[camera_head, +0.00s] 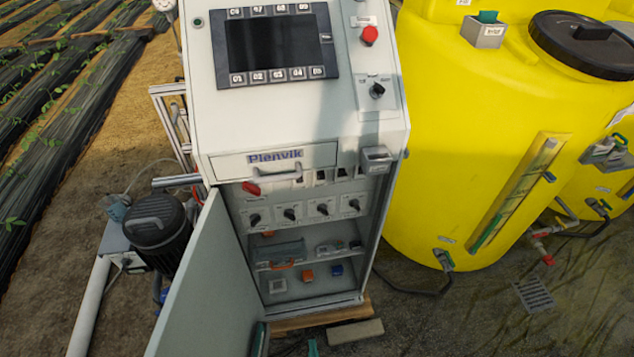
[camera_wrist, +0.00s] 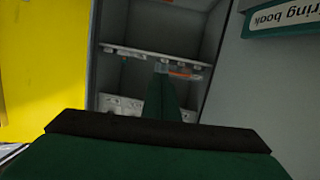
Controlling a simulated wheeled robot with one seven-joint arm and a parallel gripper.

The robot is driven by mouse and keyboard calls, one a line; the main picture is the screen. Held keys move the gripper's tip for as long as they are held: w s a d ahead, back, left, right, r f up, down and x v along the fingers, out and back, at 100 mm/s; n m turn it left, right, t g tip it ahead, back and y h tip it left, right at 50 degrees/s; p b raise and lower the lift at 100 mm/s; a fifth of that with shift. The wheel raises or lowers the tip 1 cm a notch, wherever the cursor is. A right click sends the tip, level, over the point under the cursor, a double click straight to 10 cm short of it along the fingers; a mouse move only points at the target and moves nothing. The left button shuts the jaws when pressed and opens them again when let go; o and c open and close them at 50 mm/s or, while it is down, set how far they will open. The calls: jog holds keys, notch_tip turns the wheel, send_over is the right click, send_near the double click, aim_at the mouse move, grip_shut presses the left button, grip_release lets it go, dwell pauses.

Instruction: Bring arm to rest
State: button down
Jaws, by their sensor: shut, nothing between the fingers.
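My gripper's green fingers show in the wrist view (camera_wrist: 162,100), closed together into one narrow wedge with nothing held. They point toward the open cabinet (camera_wrist: 150,75), whose shelves appear upside down there. In the head view only a small green tip of my gripper (camera_head: 313,347) shows at the bottom edge, low in front of the cabinet (camera_head: 345,290). The rest of my arm is out of that view. I cannot tell the exact gap between fingertips and shelves.
The cabinet door (camera_head: 195,280) stands open to the left. A green-edged book label (camera_wrist: 285,18) shows beside the opening in the wrist view. A yellow tank (camera_head: 480,130) stands right, a pump motor (camera_head: 157,230) left. A block (camera_head: 355,332) lies before the cabinet.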

jog(key=s+r, duration=0.6)
jog(key=r, duration=0.5)
jog(key=s+d+r+m+h, duration=0.1)
jog(key=s+r, duration=0.5)
jog(key=r, duration=0.5)
jog(key=s+r, duration=0.6)
jog(key=r, duration=0.5)
jog(key=shift+d+r+m, duration=0.15)
jog(key=shift+r+m, duration=0.15)
jog(key=shift+r, duration=0.05)
jog(key=shift+s, duration=0.1)
